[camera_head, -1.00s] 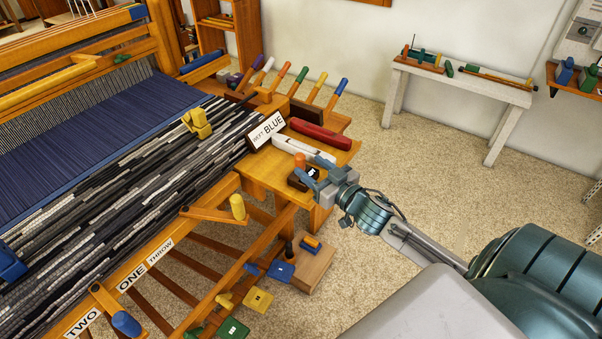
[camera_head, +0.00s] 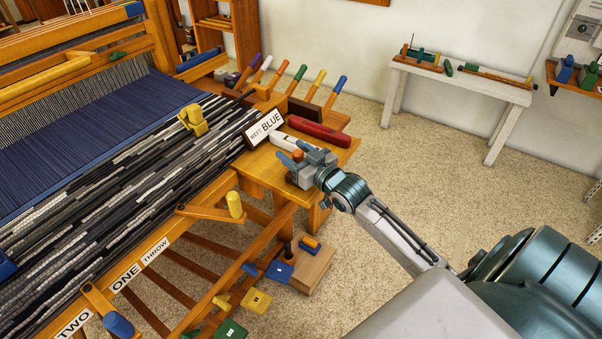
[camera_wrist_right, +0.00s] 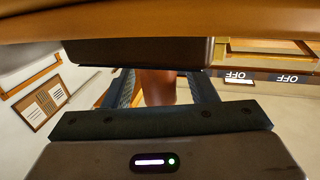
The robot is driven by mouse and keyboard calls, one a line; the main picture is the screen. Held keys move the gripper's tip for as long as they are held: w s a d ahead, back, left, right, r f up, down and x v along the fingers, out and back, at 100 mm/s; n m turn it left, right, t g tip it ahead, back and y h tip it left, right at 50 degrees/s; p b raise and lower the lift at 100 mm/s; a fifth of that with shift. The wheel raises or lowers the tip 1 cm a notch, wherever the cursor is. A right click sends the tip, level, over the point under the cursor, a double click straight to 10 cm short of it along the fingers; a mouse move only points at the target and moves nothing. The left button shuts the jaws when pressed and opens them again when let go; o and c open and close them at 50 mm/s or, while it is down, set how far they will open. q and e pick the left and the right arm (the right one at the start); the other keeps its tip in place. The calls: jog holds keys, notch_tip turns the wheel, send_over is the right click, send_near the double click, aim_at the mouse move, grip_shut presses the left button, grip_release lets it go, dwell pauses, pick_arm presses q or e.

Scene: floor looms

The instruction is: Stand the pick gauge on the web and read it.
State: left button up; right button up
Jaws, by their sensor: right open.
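The web (camera_head: 110,165) is striped black, grey and white cloth on the loom at left in the head view. My right gripper (camera_head: 298,162) is over the wooden side shelf at the web's right. It hides most of a small dark piece with an orange-brown handle there, which seems to be the pick gauge; its face cannot be read. In the wrist view a reddish-brown handle (camera_wrist_right: 157,88) stands between the two open fingers, below a dark block (camera_wrist_right: 140,51). I cannot tell whether the fingers touch it. My left gripper is out of view.
On the shelf (camera_head: 262,172) are a white shuttle (camera_head: 283,141), a red shuttle (camera_head: 319,132) and a "BLUE" sign (camera_head: 264,129). Several coloured handles stand behind. A yellow clip (camera_head: 193,120) sits at the web's edge. A white bench (camera_head: 459,84) stands by the wall.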

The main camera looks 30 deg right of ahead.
grip_shut()
jog(key=shift+r, duration=0.1)
dwell(0.3)
jog(key=shift+r, duration=0.45)
jog(key=r, duration=0.2)
jog(key=shift+s+r, duration=0.3)
jog(key=shift+s, duration=0.1)
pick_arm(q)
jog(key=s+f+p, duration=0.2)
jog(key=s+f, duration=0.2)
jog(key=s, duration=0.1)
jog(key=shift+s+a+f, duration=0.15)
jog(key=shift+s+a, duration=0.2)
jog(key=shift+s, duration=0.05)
pick_arm(e)
jog(key=s+d+r, duration=0.1)
jog(key=s, duration=1.4)
jog(key=shift+r, duration=0.2)
